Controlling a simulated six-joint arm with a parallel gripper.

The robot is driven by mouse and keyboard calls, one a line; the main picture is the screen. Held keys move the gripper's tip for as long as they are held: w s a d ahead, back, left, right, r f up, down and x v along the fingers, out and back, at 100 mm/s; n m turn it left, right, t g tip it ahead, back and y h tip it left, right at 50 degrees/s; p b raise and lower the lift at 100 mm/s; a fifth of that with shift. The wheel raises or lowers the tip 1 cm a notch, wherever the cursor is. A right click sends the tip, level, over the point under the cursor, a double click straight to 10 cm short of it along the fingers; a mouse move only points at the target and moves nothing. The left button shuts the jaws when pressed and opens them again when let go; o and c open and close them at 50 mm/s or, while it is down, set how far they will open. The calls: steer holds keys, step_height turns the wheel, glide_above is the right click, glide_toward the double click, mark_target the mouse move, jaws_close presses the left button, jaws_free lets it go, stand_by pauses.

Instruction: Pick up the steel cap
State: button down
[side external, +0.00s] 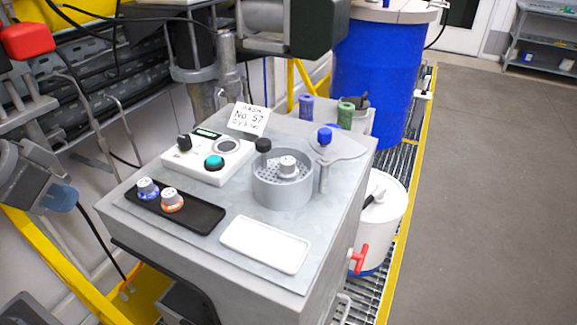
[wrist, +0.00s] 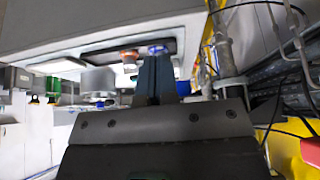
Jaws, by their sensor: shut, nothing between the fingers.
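A small pale metallic cap (side external: 287,167) sits inside a round grey perforated bowl (side external: 283,190) on the bench top. Two more grey-topped caps stand on a black tray (side external: 203,216): one with a blue base (side external: 147,188) and one with an orange base (side external: 172,200). I cannot tell for sure which is the steel cap. In the wrist view, my gripper (wrist: 156,62) is shut and empty. Its fingertips overlap the picture of the dark tray, near the blue-based cap (wrist: 157,49) and the orange-based cap (wrist: 129,55). Contact is not visible.
A white tray (side external: 264,245) lies empty at the front. A white control box (side external: 208,158) with a green button stands behind the black tray. A black knob rises at the bowl's rim. Blue and green parts (side external: 345,115) stand at the back. A blue drum (side external: 378,75) stands beyond.

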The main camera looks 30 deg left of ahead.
steer(key=c, duration=1.8)
jaws_free()
steer(key=shift+c, duration=0.2)
steer(key=o, duration=1)
steer(key=shift+o, duration=0.2)
steer(key=shift+r, duration=0.1)
